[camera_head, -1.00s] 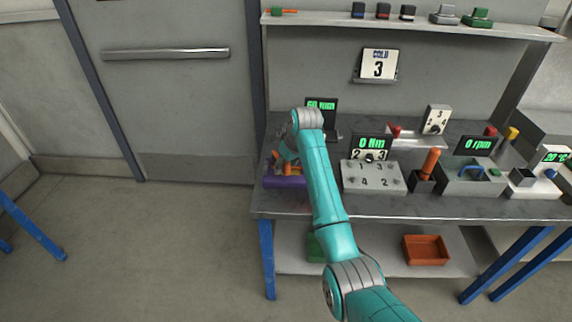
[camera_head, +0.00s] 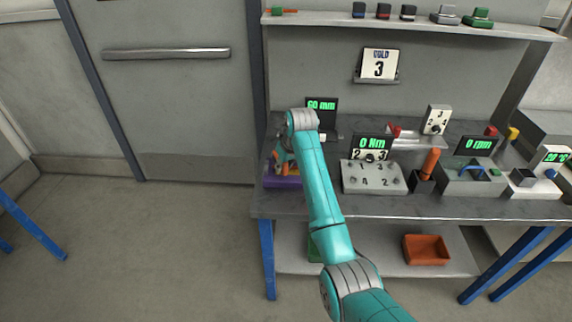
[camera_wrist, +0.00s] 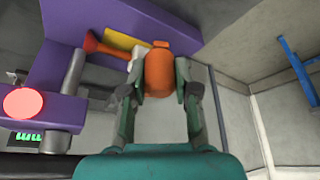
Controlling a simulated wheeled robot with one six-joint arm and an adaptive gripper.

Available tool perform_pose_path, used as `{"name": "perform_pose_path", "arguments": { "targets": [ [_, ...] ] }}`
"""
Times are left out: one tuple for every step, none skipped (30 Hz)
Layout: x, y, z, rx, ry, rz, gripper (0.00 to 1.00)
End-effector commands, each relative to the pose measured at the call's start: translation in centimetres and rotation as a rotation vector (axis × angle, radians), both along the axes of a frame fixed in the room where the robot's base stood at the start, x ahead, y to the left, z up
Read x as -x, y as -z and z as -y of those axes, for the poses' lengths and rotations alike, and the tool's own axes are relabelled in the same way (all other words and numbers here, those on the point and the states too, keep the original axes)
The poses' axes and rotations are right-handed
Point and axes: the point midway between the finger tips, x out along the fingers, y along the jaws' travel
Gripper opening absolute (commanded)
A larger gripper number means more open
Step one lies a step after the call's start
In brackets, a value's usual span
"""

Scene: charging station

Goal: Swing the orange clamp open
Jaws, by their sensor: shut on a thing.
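In the wrist view, the orange clamp part (camera_wrist: 158,72) is a rounded orange piece between the two fingers of my gripper (camera_wrist: 160,88). My gripper is shut on it. It sits against a purple fixture (camera_wrist: 165,18), which also carries a yellow strip, an orange cone-shaped piece (camera_wrist: 100,46) and a grey cylinder. In the head view, the purple fixture (camera_head: 283,182) is at the left end of the workbench. My arm and gripper (camera_head: 284,158) cover most of the clamp there.
A display reading 60 mm (camera_head: 322,104) stands behind my wrist. A numbered grey block (camera_head: 374,178) with a 0 Nm display (camera_head: 371,142) is to the right. A red round thing (camera_wrist: 24,102) is close in the wrist view.

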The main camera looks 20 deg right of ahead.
Motion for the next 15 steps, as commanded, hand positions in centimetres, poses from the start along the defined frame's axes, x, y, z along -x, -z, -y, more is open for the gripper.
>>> {"name": "perform_pose_path", "arguments": {
  "targets": [
    [0.1,0.1,-0.5,0.000,0.022,0.000,0.00],
    [0.1,0.1,-0.7,0.001,0.039,0.000,0.00],
    [0.0,0.1,-1.0,0.001,0.066,0.000,0.00],
    [0.0,0.1,-1.3,0.000,0.088,0.000,0.00],
    [0.0,0.1,-1.6,0.000,0.112,0.000,0.00],
    [0.0,0.0,-2.0,0.000,0.144,0.000,0.00],
    [0.0,0.0,-2.3,0.001,0.170,0.000,0.00],
    [-0.1,0.0,-2.6,0.001,0.197,0.000,0.00],
    [-0.2,0.0,-3.1,0.001,0.233,-0.001,0.00],
    [-0.2,0.0,-3.4,0.001,0.262,-0.001,0.00],
    [-0.3,0.0,-3.7,0.001,0.290,-0.001,0.00],
    [-0.4,0.0,-4.2,0.000,0.329,-0.001,0.00],
    [-0.5,0.0,-4.5,0.000,0.358,-0.001,0.00],
    [-0.7,0.0,-4.8,0.001,0.387,-0.001,0.00],
    [-0.8,0.0,-5.2,0.001,0.425,-0.002,0.00]
  ]
}}
